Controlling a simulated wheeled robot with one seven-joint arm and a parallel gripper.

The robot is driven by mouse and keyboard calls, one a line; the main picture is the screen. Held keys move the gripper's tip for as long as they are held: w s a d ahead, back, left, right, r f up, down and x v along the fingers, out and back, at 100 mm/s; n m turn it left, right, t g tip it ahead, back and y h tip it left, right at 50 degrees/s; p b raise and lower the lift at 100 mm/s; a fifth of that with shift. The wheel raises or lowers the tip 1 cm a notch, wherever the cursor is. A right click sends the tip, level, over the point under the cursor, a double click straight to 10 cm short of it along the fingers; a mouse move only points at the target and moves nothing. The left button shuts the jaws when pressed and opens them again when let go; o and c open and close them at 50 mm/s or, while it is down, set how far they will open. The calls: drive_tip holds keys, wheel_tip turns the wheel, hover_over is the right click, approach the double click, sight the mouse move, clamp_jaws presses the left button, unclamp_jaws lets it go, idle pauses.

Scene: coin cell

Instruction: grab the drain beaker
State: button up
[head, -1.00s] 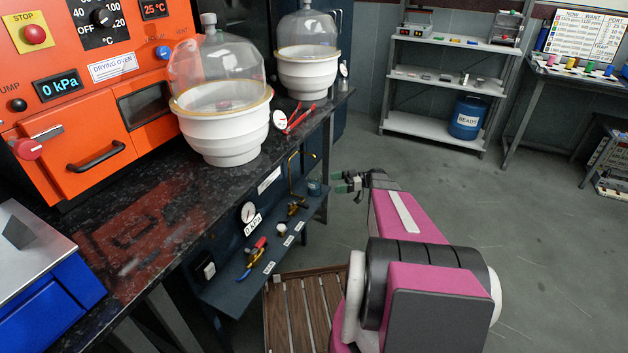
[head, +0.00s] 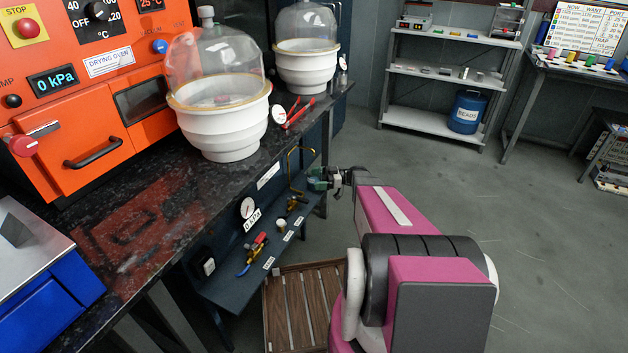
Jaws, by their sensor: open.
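The drain beaker (head: 316,185) is a small clear vessel with a bluish tint. It stands at the far right end of the dark blue lower shelf, below the black worktop, in the head view. My gripper (head: 323,178) is at the beaker, reaching in from the right, with its fingers open. The fingers overlap the beaker in the picture and partly hide it. I cannot tell whether they touch it.
A brass pipe (head: 292,165) rises just left of the beaker. Valves, a hose and a 0 kPa gauge (head: 247,208) line the lower shelf (head: 232,285). Two white bell-jar desiccators (head: 222,130) stand on the worktop above.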

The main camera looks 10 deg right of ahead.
drive_tip(key=shift+a, duration=0.85)
drive_tip(key=c, duration=1.1)
drive_tip(key=shift+o, duration=0.2)
drive_tip(key=shift+r, duration=0.2)
